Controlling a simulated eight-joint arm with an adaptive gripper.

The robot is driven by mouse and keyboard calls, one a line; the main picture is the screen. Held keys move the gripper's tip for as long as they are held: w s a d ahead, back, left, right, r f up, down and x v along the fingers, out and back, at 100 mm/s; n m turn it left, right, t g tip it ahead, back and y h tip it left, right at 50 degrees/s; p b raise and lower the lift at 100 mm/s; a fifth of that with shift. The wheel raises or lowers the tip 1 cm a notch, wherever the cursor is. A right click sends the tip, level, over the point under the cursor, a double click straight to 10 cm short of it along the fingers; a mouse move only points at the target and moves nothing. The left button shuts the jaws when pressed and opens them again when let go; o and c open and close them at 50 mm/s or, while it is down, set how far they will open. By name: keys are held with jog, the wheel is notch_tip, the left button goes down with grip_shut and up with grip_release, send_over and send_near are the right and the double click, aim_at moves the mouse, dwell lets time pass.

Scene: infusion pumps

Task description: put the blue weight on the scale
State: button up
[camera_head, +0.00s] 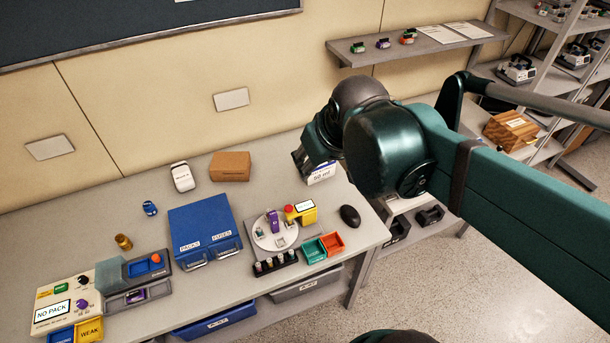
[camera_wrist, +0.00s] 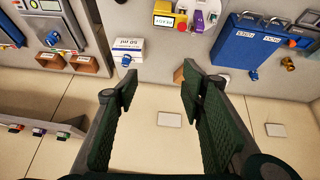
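My gripper (camera_wrist: 158,84) is open and empty; its two dark green fingers stand wide apart in the wrist view. In the head view the gripper (camera_head: 308,160) hangs above the back right of the table. A white box with a "NO ..." label (camera_head: 321,175), perhaps the scale, is below it and partly hidden. In the wrist view this box (camera_wrist: 127,47) has a small blue piece (camera_wrist: 125,60) at its wall side; I cannot tell whether that is a weight. Another small blue object (camera_head: 149,208), possibly the blue weight, stands on the table left of the blue cabinet.
A blue drawer cabinet (camera_head: 205,233) stands mid-table. A brown box (camera_head: 230,166) and a white device (camera_head: 182,177) are near the wall. A round plate (camera_head: 268,230), yellow box (camera_head: 303,212) and black mouse (camera_head: 350,216) are at right. A brass piece (camera_head: 123,242) stands at left.

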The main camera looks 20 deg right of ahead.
jog(key=s+a+f+m+t, duration=0.1)
jog(key=s+a+f, duration=0.1)
jog(key=s+a, duration=0.1)
jog(key=shift+s+a+y, duration=0.3)
jog(key=shift+s+a, duration=0.1)
jog(key=shift+s, duration=0.45)
